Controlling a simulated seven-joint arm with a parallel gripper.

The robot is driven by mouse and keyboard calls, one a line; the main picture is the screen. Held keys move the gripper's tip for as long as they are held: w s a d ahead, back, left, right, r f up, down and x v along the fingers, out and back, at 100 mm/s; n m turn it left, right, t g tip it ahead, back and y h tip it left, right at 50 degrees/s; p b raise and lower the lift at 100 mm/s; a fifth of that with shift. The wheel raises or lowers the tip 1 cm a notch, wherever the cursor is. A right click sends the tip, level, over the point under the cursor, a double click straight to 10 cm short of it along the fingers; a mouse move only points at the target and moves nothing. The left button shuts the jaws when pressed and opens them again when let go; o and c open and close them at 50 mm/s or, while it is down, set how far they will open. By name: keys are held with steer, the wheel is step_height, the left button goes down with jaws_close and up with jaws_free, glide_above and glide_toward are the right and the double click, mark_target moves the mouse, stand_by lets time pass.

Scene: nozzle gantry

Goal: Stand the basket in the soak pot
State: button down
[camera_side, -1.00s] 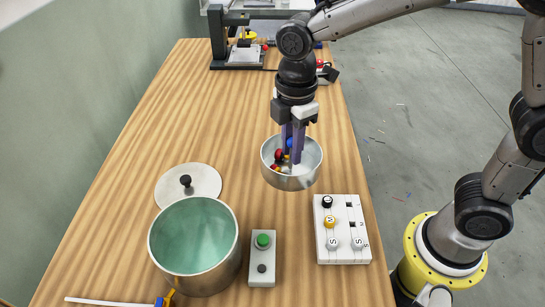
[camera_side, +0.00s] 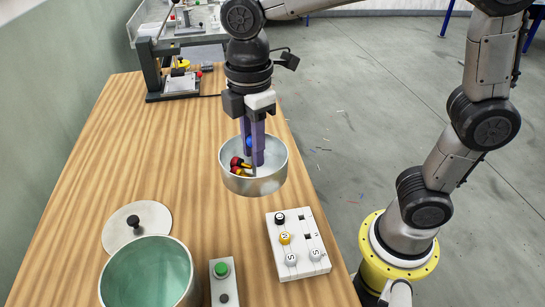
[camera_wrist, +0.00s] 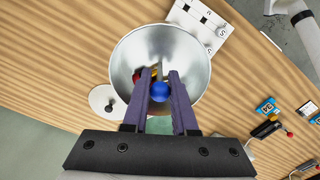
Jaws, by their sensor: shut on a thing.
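The basket (camera_side: 240,184) is a round silvery metal bowl with several small coloured pieces inside. My gripper (camera_side: 253,158) points straight down into it, its purple fingers shut on the basket's handle, with a blue ball (camera_wrist: 160,91) between them. The basket looks level and seems held above the table; its underside is hidden. The soak pot (camera_side: 185,262) is a wide metal pot with a green inside, open and empty as far as I see, at the lower left of the side view, cut by the frame's bottom. The basket is behind and right of it, well apart.
A round lid with a black knob (camera_side: 152,216) lies behind the pot. A green-button box (camera_side: 222,285) stands right of the pot. A white panel with knobs (camera_side: 298,243) lies near the table's right edge. A black press-like stand (camera_side: 152,70) is far back. The middle-left tabletop is clear.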

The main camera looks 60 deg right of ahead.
steer(key=w+a+r+n, duration=0.1)
steer(key=w+a, duration=0.2)
steer(key=a, duration=0.7)
steer(key=w+a+r, duration=0.1)
steer(key=w+a, duration=0.3)
steer(key=a, duration=0.7)
steer(key=s+a+f+n, duration=0.1)
steer(key=a+f, duration=0.2)
steer(key=f, duration=0.4)
steer(key=shift+s+f, duration=0.3)
steer(key=shift+s, duration=0.05)
steer(key=shift+f, duration=4.2)
stand_by(0.7)
